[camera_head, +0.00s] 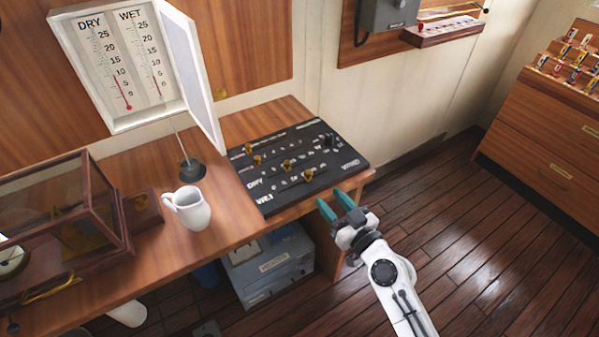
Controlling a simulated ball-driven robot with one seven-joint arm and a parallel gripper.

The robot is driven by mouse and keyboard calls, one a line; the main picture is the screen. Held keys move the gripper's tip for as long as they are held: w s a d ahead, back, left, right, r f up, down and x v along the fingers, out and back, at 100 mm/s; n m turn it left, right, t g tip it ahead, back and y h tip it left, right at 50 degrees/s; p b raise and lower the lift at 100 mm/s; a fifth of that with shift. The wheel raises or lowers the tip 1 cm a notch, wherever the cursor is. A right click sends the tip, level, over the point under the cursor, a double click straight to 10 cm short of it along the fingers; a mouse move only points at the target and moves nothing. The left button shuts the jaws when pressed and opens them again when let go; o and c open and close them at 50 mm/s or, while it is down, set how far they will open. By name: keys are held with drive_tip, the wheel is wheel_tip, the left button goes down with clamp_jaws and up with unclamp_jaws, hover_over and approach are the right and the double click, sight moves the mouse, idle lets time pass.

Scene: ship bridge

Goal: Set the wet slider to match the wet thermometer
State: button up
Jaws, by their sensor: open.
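The white thermometer box (133,119) hangs open on the wall at upper left. Its wet thermometer (157,84) is the right-hand one, with red low on its scale; the exact reading is too small to tell. The black control panel (290,196) lies on the desk. The wet slider (308,174), with a small brass-coloured knob, appears in its front row, labelled WET at the left. My gripper (336,206) is open and empty, with teal fingers just off the panel's front right edge, apart from the knob.
A white mug (192,209) and a dark round base with a thin rod (190,168) stand left of the panel. A glass-sided wooden case (62,215) is at far left. A grey heater box (270,272) sits below the desk.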

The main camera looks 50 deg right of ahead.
sight(311, 176)
drive_tip(key=p+x, duration=0.3)
drive_tip(key=x, duration=0.6)
drive_tip(key=shift+w+d, duration=0.1)
drive_tip(key=shift+w, duration=0.15)
drive_tip(key=shift+w+d+p, duration=0.15)
drive_tip(key=shift+w+p, duration=0.2)
drive_tip(key=shift+w, duration=0.25)
drive_tip(key=shift+c, duration=0.2)
clamp_jaws()
